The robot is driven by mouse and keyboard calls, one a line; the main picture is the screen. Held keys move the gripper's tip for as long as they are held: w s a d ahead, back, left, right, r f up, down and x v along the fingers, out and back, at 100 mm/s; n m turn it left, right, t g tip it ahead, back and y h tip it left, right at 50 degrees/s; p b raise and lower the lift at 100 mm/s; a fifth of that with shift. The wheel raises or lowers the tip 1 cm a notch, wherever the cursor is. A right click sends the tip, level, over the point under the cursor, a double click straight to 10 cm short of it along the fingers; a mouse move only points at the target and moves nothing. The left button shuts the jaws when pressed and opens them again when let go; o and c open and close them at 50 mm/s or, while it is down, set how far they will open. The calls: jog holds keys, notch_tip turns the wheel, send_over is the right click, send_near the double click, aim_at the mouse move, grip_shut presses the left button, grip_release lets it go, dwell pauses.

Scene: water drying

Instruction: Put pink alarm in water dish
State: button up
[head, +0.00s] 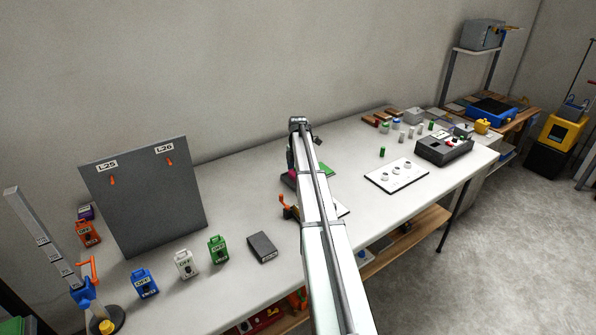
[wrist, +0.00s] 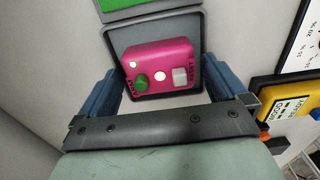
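The pink alarm (wrist: 160,58) is a box with a green knob, a white button and a round white spot. In the wrist view it lies within the outline of a dark grey square dish (wrist: 126,88). I cannot tell whether it touches the dish floor. My gripper (wrist: 160,75) has its two blue fingers spread on the left and right of the alarm, with small gaps showing. In the head view my arm hides the gripper, and only a bit of the pink alarm (head: 292,173) shows beside it.
A green panel (wrist: 150,5) lies just beyond the dish. A yellow device (wrist: 285,108) and a white dial board are at the right in the wrist view. In the head view, blue, white and green boxes stand left, before a grey board (head: 145,200). The table between is mostly clear.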

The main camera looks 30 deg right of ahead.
notch_tip(320, 180, up, 12)
jog(key=shift+r, duration=0.15)
dwell(0.7)
